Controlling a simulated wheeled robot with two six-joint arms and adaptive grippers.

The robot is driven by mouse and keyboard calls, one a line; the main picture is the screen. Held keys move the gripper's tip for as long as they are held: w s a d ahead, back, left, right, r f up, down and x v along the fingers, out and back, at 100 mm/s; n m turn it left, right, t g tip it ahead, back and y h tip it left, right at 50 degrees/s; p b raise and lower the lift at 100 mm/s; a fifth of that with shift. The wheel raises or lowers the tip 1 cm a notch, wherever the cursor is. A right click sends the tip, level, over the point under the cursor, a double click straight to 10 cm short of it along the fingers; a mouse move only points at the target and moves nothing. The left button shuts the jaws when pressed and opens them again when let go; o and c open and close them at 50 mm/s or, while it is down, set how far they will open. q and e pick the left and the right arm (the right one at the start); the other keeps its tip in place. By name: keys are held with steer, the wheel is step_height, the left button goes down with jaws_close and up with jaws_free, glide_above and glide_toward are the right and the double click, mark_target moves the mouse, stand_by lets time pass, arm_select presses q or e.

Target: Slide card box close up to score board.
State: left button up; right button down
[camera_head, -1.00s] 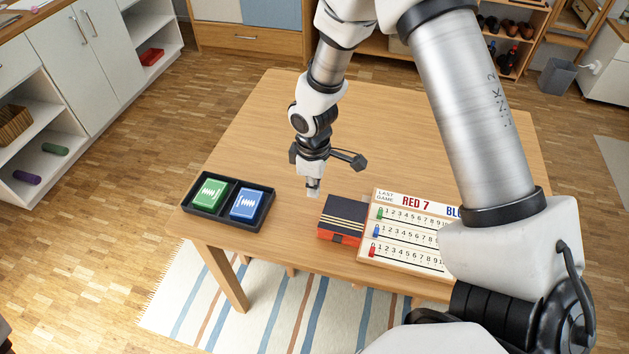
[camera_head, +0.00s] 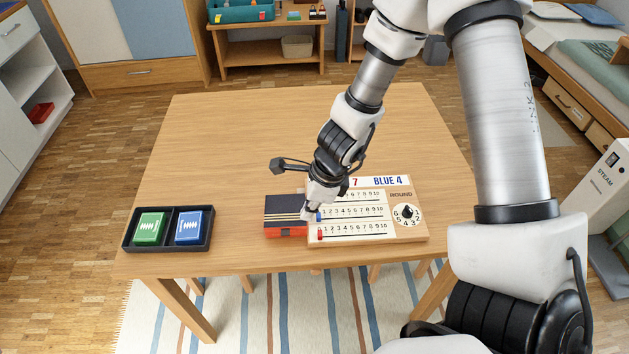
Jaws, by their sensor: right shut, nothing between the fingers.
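The card box (camera_head: 284,216), black on top with pale stripes and orange-red on its front side, lies on the table at the left edge of the score board (camera_head: 408,232). The two look side by side; whether they touch cannot be told, as my right gripper hides part of the seam. My right gripper (camera_head: 309,212) is shut and empty, pointing down over the right end of the box and the board's left edge. It also hides part of the board's title and upper left rows. My left gripper is not in view.
A black two-compartment tray (camera_head: 168,246) with a green card pack (camera_head: 149,228) and a blue card pack (camera_head: 189,227) stands at the table's left front. The wooden table (camera_head: 230,140) is clear behind and between these things. The front edge is close to the box.

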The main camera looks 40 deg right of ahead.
mark_target(288, 233)
steer(key=b+x, duration=0.9)
steer(key=x, duration=0.1)
steer(key=shift+w, duration=0.2)
steer(key=shift+r, duration=0.1)
steer(key=shift+w+a, duration=0.35)
steer(key=shift+a, duration=0.05)
steer(key=shift+w+a, duration=0.25)
steer(key=shift+a, duration=0.2)
steer(key=shift+d, duration=0.1)
